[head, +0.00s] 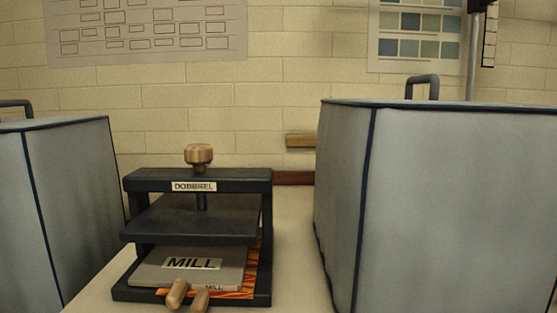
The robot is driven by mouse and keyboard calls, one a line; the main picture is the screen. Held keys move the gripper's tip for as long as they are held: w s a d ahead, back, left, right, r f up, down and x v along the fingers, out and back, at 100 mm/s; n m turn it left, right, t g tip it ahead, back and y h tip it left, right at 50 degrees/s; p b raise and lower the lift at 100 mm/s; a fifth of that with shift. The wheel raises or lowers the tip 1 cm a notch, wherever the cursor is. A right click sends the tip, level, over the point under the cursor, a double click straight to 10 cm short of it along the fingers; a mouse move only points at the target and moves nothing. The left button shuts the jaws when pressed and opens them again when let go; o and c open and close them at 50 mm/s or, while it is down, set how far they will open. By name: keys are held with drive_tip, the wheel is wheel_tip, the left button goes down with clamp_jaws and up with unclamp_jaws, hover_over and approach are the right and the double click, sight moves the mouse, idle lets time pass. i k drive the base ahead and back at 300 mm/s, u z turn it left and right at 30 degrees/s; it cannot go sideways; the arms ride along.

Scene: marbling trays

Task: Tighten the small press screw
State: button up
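A small black press (258,180) stands on the pale worktop, with a label reading "DOBBREL" on its top beam. The dark pressing plate (190,225) is well above a grey block (150,272) marked "MILL". Orange and dark patterned paper (243,285) shows under the block's right and front edges.
Two large grey-blue covered boxes with dark piping stand left (65,200) and right (440,200) of the press, the right one closer to the camera. A strip of worktop (293,250) right of the press is clear.

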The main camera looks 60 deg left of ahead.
sight(197, 155)
drive_tip(key=u, duration=2.25)
drive_tip(key=k, duration=0.65)
drive_tip(key=u, duration=0.55)
drive_tip(key=i, duration=1.3)
drive_tip(key=z, duration=0.45)
